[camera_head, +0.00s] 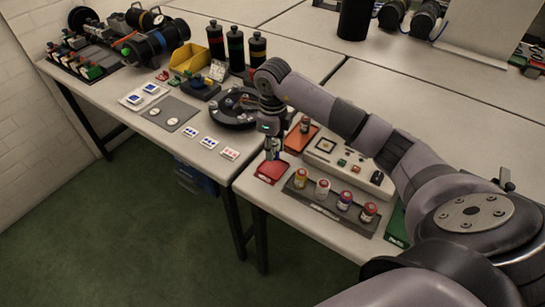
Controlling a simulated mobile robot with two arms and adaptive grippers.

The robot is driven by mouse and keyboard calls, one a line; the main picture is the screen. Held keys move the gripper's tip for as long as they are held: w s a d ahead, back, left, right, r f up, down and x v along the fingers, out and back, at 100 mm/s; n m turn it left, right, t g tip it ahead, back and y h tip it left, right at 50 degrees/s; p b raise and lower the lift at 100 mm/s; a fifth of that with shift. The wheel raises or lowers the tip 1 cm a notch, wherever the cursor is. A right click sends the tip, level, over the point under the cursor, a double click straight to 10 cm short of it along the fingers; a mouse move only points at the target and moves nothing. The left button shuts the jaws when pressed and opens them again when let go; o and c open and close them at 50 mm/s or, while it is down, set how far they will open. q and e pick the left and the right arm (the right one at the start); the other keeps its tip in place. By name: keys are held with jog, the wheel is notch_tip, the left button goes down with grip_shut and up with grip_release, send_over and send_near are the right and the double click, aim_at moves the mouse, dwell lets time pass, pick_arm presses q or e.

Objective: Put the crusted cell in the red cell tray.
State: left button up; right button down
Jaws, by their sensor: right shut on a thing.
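My right gripper (271,150) points down just above a small red tray (270,172) near the front edge of the table. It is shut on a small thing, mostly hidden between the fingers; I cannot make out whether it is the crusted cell. A larger orange-red tray (296,142) lies just right of the gripper, with a dark cell (305,125) standing on it. A grey rack (325,204) in front holds several upright cells with coloured bands, including a yellow-red one (300,179) and a dark red one (368,212). My left gripper is not in view.
A white panel with small parts (345,160) lies behind the rack. A round black turntable (233,120) stands left of the gripper. Cards (209,143), a yellow bin (189,58) and black bottles (236,48) are farther left. A green piece (397,228) lies at right.

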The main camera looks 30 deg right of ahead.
aim_at(272, 167)
notch_tip(272, 167, down, 4)
jog(key=shift+f+p, duration=0.25)
jog(key=shift+p, duration=0.05)
jog(key=shift+f, duration=0.15)
jog(key=shift+f, duration=0.1)
jog(key=c, duration=1.3)
grip_release()
jog(key=shift+r, duration=0.3)
notch_tip(272, 167, up, 10)
jog(key=shift+r+b, duration=0.2)
jog(key=shift+b, duration=0.85)
jog(key=shift+r, duration=0.65)
